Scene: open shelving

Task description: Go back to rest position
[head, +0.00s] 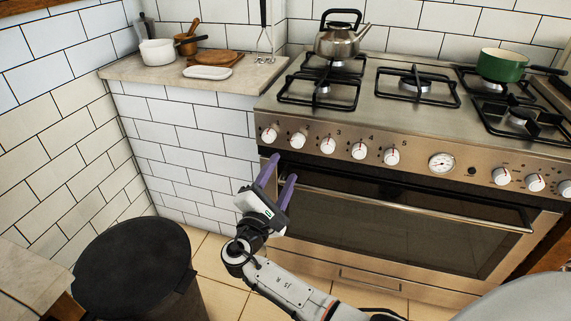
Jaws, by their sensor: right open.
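My right gripper (280,181) is in the lower middle of the head view, with its two purple fingers spread apart and nothing between them. It points up and away, in front of the left end of the steel oven (400,215). Its fingertips show just below the left control knobs, near the left end of the oven door handle. I cannot tell whether they touch the oven front. My right arm reaches in from the bottom of the view. My left gripper is not in view.
A round black bin (135,265) stands at lower left. A counter (140,72) holds a white pot, a wooden mortar, a board and a white dish. A kettle (338,40) and a green pan (501,66) sit on the stove. Tiled floor (215,262) shows between bin and oven.

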